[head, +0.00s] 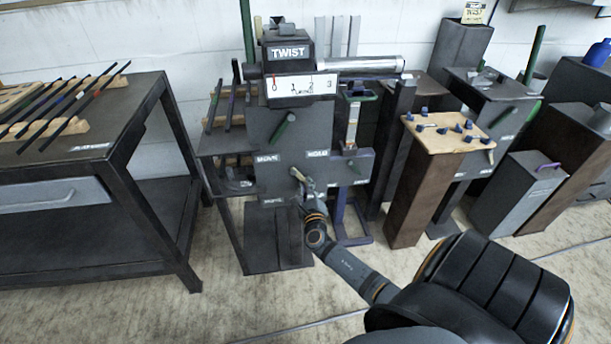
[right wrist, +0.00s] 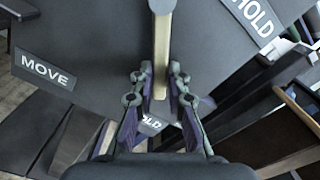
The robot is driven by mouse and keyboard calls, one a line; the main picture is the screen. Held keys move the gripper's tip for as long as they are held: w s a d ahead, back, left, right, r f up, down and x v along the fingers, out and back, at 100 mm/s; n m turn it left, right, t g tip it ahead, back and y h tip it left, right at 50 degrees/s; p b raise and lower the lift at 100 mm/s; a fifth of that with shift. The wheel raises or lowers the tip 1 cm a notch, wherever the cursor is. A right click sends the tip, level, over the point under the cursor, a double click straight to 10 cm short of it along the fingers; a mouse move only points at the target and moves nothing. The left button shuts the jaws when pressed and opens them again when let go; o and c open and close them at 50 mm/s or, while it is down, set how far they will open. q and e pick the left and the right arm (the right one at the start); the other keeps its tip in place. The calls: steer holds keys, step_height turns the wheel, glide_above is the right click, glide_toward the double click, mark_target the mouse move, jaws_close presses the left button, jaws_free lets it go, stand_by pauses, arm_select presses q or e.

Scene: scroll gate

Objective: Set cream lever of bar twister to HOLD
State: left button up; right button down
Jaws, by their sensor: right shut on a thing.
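The bar twister (head: 288,122) is a dark machine with a TWIST sign (head: 287,52) and a 0-to-3 scale, its red pointer near 0. The cream lever (head: 297,174) is on its lower front panel, between MOVE and HOLD labels. In the right wrist view the lever (right wrist: 162,45) runs down between my fingers. My right gripper (head: 308,189) is shut on it; the fingers (right wrist: 160,88) sit on both sides. In that view a MOVE label (right wrist: 47,70) is left and a HOLD label (right wrist: 254,16) upper right. My left gripper is out of view.
A green lever (head: 283,127) is higher on the machine, with a metal cylinder (head: 358,66) at upper right. A workbench (head: 90,160) with dark rods is left. A wooden-topped stand (head: 445,130) with blue-knobbed pieces is right. Floor in front is open.

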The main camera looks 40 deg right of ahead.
stand_by(0.3)
steer(key=c, duration=1.3)
jaws_free()
steer(key=v, duration=1.2)
